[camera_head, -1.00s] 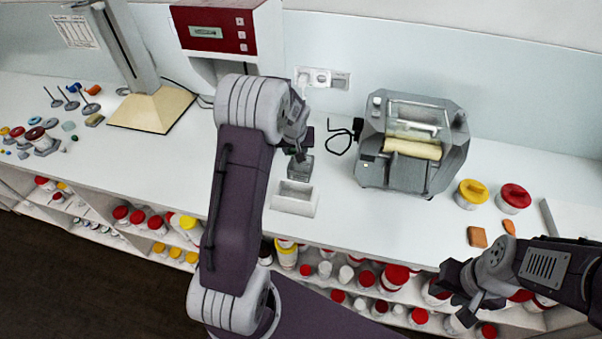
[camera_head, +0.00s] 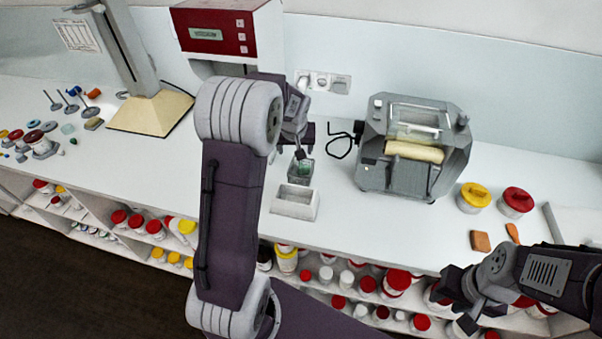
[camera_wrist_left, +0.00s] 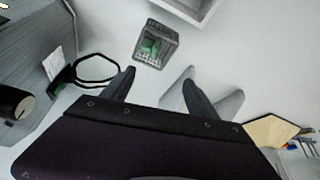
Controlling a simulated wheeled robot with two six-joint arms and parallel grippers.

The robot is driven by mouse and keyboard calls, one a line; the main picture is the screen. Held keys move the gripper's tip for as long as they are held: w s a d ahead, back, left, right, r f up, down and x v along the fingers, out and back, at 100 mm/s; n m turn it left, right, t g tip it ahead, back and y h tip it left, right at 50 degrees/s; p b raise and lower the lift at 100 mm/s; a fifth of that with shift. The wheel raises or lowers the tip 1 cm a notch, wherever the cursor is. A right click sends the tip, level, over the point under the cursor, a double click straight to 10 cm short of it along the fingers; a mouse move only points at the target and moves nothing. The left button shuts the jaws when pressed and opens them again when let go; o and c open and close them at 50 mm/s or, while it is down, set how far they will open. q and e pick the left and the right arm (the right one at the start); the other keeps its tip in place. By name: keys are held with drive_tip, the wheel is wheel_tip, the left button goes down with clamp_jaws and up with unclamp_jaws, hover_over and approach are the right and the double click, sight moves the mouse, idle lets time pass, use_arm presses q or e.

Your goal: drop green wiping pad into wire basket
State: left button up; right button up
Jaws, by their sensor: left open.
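The small grey wire basket (camera_head: 293,173) stands on the white counter in the head view, and it also shows in the left wrist view (camera_wrist_left: 150,59). The green wiping pad (camera_wrist_left: 149,46) lies inside the basket, seen partly through its mesh; it shows as a green patch in the head view (camera_head: 304,168). My left gripper (camera_wrist_left: 158,80) is open and empty, its two fingers apart, with the basket beyond the fingertips. In the head view my left arm hides part of it. My right gripper (camera_head: 452,308) is at the lower right, fingers apart and empty, away from the basket.
A white open box (camera_head: 294,205) stands just in front of the basket. A grey roller mill (camera_head: 412,150) stands to the right, with a black cable (camera_head: 340,144) between. A red-and-white machine (camera_head: 215,30) is behind my left arm. Jars fill the shelf below.

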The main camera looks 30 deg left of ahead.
use_arm(q)
drive_tip(key=v, duration=0.3)
drive_tip(key=shift+s+d+r, duration=0.1)
drive_tip(key=shift+s+r, duration=0.1)
drive_tip(key=shift+r, duration=0.15)
drive_tip(key=s+d+f+m+g+h, duration=0.1)
drive_tip(key=s+d+f, duration=0.3)
drive_tip(key=s, duration=0.6)
drive_tip(key=s+d+f+m+g+h, duration=0.1)
drive_tip(key=s+d+f+m, duration=0.3)
drive_tip(key=s+d, duration=0.5)
drive_tip(key=shift+s+g, duration=0.5)
drive_tip(key=shift+s, duration=0.45)
drive_tip(key=shift+s+r, duration=0.1)
